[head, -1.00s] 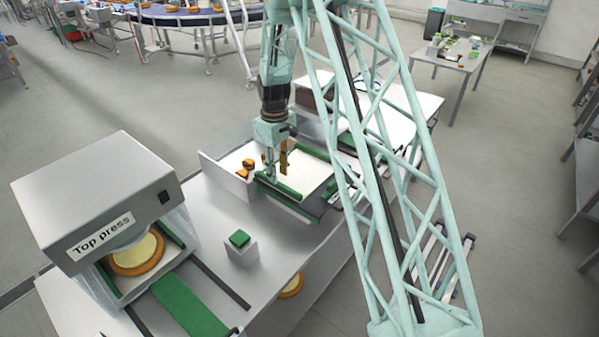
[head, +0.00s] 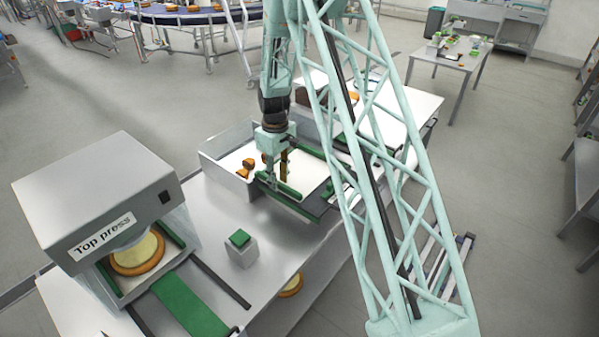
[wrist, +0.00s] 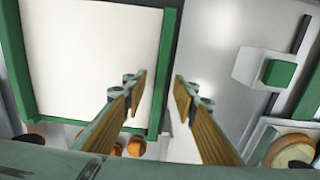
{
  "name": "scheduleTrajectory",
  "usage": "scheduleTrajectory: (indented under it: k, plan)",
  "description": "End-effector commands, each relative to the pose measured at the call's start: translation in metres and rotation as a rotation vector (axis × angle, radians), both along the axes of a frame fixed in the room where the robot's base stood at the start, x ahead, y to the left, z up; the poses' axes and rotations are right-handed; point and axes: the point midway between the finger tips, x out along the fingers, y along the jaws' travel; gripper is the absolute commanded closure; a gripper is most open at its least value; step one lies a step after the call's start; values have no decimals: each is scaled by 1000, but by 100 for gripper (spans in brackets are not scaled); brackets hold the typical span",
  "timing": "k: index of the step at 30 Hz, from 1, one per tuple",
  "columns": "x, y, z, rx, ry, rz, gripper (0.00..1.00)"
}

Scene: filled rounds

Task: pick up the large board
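A large white board (head: 308,177) with green edge rails lies on the bench beyond the top press. In the wrist view the white board (wrist: 95,60) fills the left side, with a green rail along its right edge. I take it for the large board, though no label shows. My gripper (head: 278,176) points down over its near left side. In the wrist view my gripper (wrist: 160,95) is open and empty, its two wooden-faced fingers apart on either side of the green rail's line. Whether the fingertips reach down to the rail's height I cannot tell.
The top press (head: 105,205) stands at the front left with a filled round (head: 137,256) in it. A grey block with a green button (head: 240,240) stands between. Small orange pieces (head: 247,166) lie near the gripper, beside a low grey wall (head: 222,180).

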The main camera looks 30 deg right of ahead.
Motion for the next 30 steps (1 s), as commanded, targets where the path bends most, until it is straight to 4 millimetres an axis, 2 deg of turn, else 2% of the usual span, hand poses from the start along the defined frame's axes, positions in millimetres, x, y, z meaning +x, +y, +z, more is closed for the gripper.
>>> scheduleTrajectory:
  k: [3, 11, 23, 30]
  plan:
    - [0, 0, 0, 0, 0, 0, 76]
    - [0, 0, 0, 0, 0, 0, 99]
    - [0, 0, 2, 0, 0, 0, 100]
    - [1, 0, 15, 0, -2, 0, 100]
